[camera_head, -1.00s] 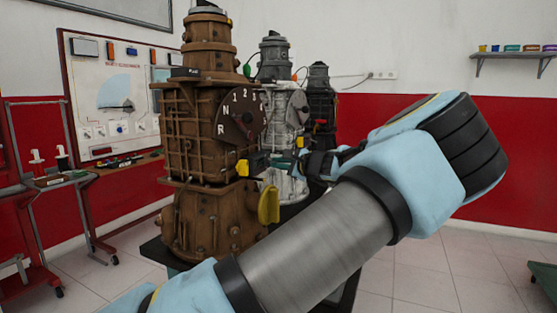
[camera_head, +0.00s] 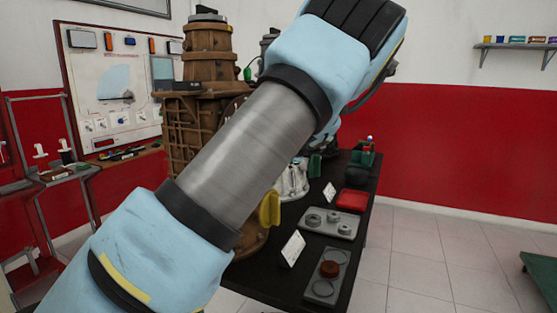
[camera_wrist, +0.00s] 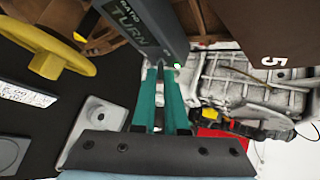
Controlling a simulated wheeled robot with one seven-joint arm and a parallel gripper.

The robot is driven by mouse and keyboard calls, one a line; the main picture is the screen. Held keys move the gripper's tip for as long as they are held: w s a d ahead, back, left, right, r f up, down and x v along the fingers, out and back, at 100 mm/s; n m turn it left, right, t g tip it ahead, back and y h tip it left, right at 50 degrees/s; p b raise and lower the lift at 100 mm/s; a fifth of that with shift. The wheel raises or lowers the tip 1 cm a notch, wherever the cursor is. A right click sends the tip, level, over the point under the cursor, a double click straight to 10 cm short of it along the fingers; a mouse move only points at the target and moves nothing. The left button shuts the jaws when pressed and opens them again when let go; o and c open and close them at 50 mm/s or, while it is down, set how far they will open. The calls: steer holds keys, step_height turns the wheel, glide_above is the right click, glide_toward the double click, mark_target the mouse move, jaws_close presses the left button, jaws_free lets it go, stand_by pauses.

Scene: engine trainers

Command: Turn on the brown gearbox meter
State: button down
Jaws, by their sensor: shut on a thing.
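The brown gearbox (camera_head: 207,52) stands on the dark table, partly hidden behind my arm. A dark grey bar (camera_wrist: 135,22) lettered "RATIO" and "TURN" reaches down from the top of the wrist view. My gripper (camera_wrist: 163,75), with teal fingers, is shut on the lower end of this bar. A yellow handle (camera_head: 269,208) on the gearbox's lower part also shows in the wrist view (camera_wrist: 58,58).
A grey metal gearbox (camera_wrist: 265,90) stands close behind the fingers. The dark table (camera_head: 285,275) carries trays of parts (camera_head: 328,223), white cards (camera_head: 293,248) and a red box (camera_head: 351,200).

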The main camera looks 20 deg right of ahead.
stand_by(0.3)
steer(key=c, duration=0.9)
jaws_free()
steer(key=shift+c, duration=0.2)
steer(key=b+v, duration=0.2)
steer(key=v, duration=0.8)
steer(key=shift+s+r+b, duration=0.25)
steer(key=shift+s+b, duration=0.05)
steer(key=shift+d, duration=0.1)
